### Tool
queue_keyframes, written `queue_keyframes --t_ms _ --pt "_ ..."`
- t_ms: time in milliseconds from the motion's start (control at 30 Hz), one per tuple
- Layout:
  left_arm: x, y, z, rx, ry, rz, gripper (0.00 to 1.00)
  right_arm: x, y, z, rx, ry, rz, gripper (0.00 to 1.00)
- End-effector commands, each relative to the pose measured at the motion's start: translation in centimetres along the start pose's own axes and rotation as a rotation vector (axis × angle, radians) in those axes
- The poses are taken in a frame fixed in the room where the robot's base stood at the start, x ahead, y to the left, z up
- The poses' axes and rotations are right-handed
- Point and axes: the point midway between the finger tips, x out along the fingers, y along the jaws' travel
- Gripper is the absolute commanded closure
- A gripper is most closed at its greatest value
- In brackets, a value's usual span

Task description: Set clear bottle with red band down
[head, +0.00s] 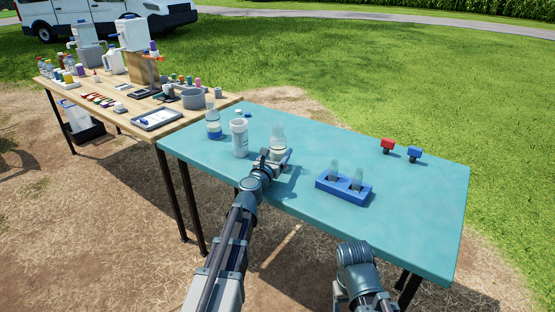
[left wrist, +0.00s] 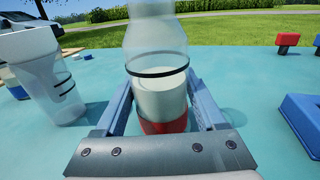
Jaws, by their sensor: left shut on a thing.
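The clear bottle with the red band (head: 278,137) is upright at the near left part of the teal table (head: 410,200). My left gripper (head: 274,157) is shut on it, with one finger on each side of its body. In the left wrist view, the bottle (left wrist: 157,62) shows a black ring, pale liquid and the red band low down. The gripper body hides its base, so I cannot tell whether it touches the table. My right arm shows at the bottom of the head view; its fingers are not visible.
A blue rack (head: 343,190) holds two clear vials. Red (head: 387,146) and blue (head: 414,154) pieces sit farther right.

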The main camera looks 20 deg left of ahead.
Motion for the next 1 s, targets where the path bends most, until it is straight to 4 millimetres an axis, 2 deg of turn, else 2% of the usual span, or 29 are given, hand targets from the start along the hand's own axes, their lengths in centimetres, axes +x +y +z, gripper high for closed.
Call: queue_keyframes --t_ms 367,400,533,567,933,1000 --pt "0.01 -0.02 -0.41 0.0 0.0 0.0 0.97 0.41 -0.02 -0.03 0.0 0.0 0.001 0.36" --pt "0.0 -0.02 -0.43 0.0 0.0 0.0 0.26 0.43 -0.02 -0.03 0.0 0.0 0.001 0.36" --pt "0.0 -0.02 -0.31 0.0 0.0 0.0 0.03 0.31 -0.01 -0.02 0.0 0.0 0.001 0.36" --pt "0.0 -0.02 -0.31 0.0 0.0 0.0 0.0 0.31 -0.01 -0.02 0.0 0.0 0.001 0.36" --pt "0.0 -0.01 0.14 0.0 0.0 0.0 0.0 -0.14 0.03 0.0 0.0 0.0 0.001 0.36" --pt "-0.67 -0.03 0.0 0.0 0.0 0.001 0.0 0.0 0.01 0.0 0.0 0.0 0.001 0.36"
